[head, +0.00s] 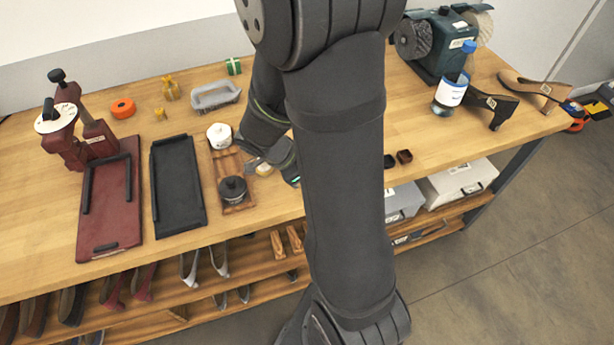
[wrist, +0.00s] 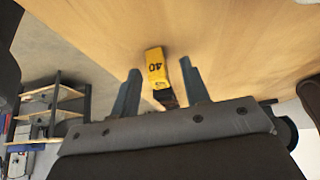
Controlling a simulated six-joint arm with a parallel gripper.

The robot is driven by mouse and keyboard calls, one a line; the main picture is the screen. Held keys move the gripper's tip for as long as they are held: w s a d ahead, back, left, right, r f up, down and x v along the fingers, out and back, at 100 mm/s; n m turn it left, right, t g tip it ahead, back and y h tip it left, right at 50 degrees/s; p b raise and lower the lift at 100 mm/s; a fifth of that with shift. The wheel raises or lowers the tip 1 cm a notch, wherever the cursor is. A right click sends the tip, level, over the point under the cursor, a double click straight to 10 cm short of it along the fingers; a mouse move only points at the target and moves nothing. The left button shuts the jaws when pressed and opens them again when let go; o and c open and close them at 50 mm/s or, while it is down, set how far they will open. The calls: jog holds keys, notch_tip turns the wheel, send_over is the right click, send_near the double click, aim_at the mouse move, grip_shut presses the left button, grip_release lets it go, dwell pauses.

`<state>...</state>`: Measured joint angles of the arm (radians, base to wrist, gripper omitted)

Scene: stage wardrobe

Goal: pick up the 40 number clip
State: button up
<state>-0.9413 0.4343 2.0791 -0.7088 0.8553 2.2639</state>
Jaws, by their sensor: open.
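The 40 number clip (wrist: 155,66) is yellow with a black "40" on it and a dark lower end. In the wrist view it lies on the wooden bench top (wrist: 235,45), between the two fingers of my gripper (wrist: 159,68) as seen from the wrist. The fingers are apart, with a gap on each side of the clip, and hold nothing. In the head view my arm covers the middle of the bench, and I cannot make out the clip there.
A dark red board (head: 108,205), a black tray (head: 177,185) and a wooden tray with round tins (head: 232,188) are on the left. A bottle (head: 452,92), a grinder (head: 440,45) and heeled shoes (head: 490,103) are on the right. Two small dark blocks (head: 397,159) sit near the front edge.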

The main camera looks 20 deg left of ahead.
grip_shut()
jog(key=shift+r, duration=0.1)
